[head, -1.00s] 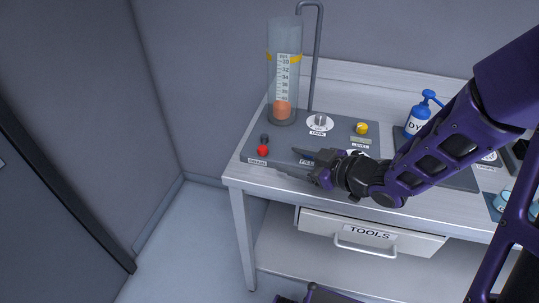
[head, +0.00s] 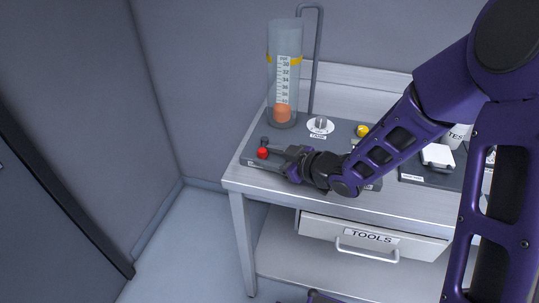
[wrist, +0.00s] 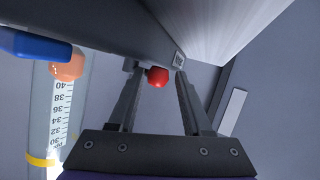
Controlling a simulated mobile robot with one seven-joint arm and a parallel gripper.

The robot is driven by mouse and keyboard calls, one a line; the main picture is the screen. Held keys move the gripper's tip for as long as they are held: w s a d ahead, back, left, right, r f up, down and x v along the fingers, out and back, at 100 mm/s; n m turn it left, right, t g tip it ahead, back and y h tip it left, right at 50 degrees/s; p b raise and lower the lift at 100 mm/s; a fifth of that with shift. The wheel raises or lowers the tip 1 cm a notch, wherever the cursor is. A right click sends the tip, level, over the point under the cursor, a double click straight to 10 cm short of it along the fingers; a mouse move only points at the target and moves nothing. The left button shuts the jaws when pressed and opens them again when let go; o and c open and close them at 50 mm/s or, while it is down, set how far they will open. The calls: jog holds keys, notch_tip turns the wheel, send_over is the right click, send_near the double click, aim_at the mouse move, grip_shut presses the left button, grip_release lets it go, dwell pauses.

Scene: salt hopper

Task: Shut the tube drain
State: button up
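The tube drain's red knob (head: 262,153) sits at the left front of the grey panel (head: 345,130), beside a dark fitting. The clear tube (head: 285,62) stands upright behind it, with a scale and an orange ball (head: 283,113) low inside. My gripper (head: 287,160) is low over the panel's front edge, just right of the knob and pointing at it. In the wrist view the gripper (wrist: 160,84) is open, and the red knob (wrist: 158,77) shows between the fingertips with gaps on both sides. I cannot tell whether the knob is fully between them in depth.
A white dial (head: 320,126) and a yellow knob (head: 362,130) are on the panel behind my gripper. A bent grey pipe (head: 318,55) rises behind the tube. A drawer labelled TOOLS (head: 370,238) is below. My arm covers much of the table's right side.

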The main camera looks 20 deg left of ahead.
jog(key=shift+w+d+r, duration=0.1)
jog(key=shift+w, duration=0.15)
grip_shut()
jog(key=o, duration=0.5)
grip_release()
jog(key=shift+d, duration=0.1)
jog(key=p+v, duration=0.3)
jog(key=v, duration=1.4)
jog(key=shift+s, duration=0.2)
jog(key=shift+d, duration=0.1)
